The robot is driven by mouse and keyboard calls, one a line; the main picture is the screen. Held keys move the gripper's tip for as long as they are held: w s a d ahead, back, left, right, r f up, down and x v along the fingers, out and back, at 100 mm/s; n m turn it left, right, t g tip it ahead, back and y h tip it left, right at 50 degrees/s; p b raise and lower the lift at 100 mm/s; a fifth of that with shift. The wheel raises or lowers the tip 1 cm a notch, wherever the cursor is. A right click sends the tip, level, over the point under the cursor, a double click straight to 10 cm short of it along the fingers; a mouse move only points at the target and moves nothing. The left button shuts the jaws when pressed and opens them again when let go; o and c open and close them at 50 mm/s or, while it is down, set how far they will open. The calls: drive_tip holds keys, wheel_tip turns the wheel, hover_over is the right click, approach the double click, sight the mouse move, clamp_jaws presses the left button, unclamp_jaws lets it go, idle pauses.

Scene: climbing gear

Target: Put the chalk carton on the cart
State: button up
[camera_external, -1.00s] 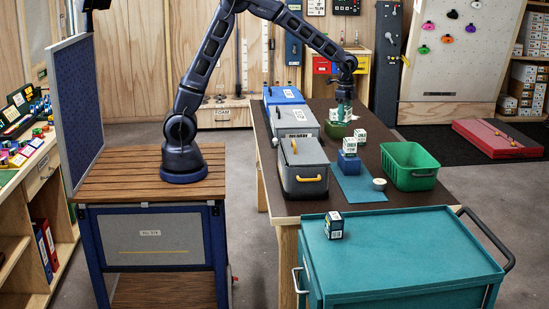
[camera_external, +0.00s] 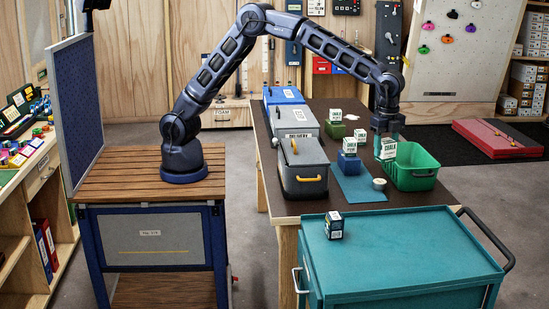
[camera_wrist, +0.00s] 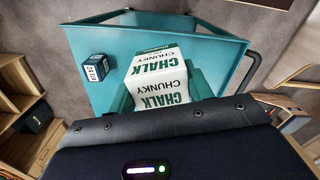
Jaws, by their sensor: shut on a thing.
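A white chalk carton with green "CHALK" and dark "CHUNKY" print (camera_wrist: 163,78) is between the teal fingers of my gripper (camera_external: 386,138). My gripper is shut on it. In the external view this carton (camera_external: 388,150) hangs by the left end of the green crate, in front of the arm's wrist. The teal cart (camera_external: 400,250) stands at the front right, apart from the carton. In the wrist view the cart (camera_wrist: 100,38) lies beyond the carton. A small dark blue box with a white top (camera_external: 334,226) sits on the cart's left part; it also shows in the wrist view (camera_wrist: 96,68).
The green crate (camera_external: 414,181) stands on the dark table. Other white cartons stand on an olive block (camera_external: 335,131), on a blue block (camera_external: 348,163) and behind it (camera_external: 360,135). Grey lidded bins (camera_external: 303,170) line the table's left. Most of the cart top is bare.

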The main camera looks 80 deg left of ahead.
drive_tip(key=s+d+m, duration=0.2)
drive_tip(key=s+d, duration=0.3)
drive_tip(key=d, duration=0.6)
drive_tip(key=s+d+m, duration=0.2)
drive_tip(key=s+d, duration=0.3)
drive_tip(key=d, duration=0.7)
drive_tip(key=f, duration=2)
drive_tip(key=shift+s, duration=0.2)
drive_tip(key=shift+f, duration=0.2)
drive_tip(key=o, duration=1)
drive_tip(key=shift+r, duration=0.1)
